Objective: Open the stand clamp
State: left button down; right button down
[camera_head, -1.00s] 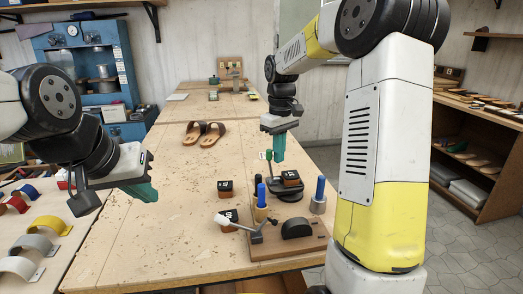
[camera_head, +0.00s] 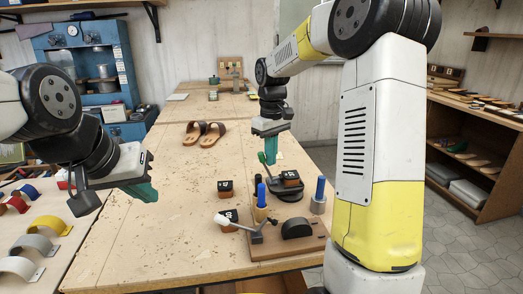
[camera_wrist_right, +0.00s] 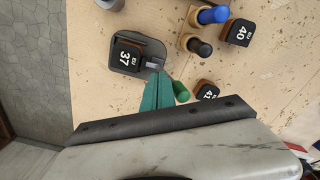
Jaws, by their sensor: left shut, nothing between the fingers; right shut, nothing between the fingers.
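In the right wrist view the base (camera_wrist_right: 156,50) and block (camera_wrist_right: 125,57) show from above. Its green lever handle (camera_head: 262,157) leans left in the head view. My right gripper (camera_head: 271,150) is shut and empty, right beside the handle. In the right wrist view the green handle (camera_wrist_right: 181,92) is close beside its teal fingers; contact cannot be told. My left gripper (camera_head: 147,193) is shut and empty over the bench's left side.
In front is a wooden board (camera_head: 270,252) with a white-knobbed lever (camera_head: 221,219) and a dark half-round piece (camera_head: 297,228). Sandals (camera_head: 204,132) lie further back. The bench's middle left is clear.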

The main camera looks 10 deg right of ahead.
jog(key=shift+a, duration=0.1)
jog(key=shift+a+f, duration=0.2)
jog(key=shift+a, duration=0.35)
jog(key=shift+a+f, duration=0.15)
jog(key=shift+a, duration=0.4)
notch_tip(320, 180, up, 8)
jog(key=d, duration=0.1)
jog(key=shift+f, duration=0.25)
jog(key=shift+d, duration=0.1)
jog(key=s+d+m+t+y, duration=0.1)
jog(key=s+m+t, duration=0.4)
jog(key=s, duration=1.9)
jog(key=shift+d+r+m+t+y, duration=0.2)
jog(key=shift+m+t+y, duration=0.2)
jog(key=shift+t+y, duration=0.2)
jog(key=shift+s, duration=0.1)
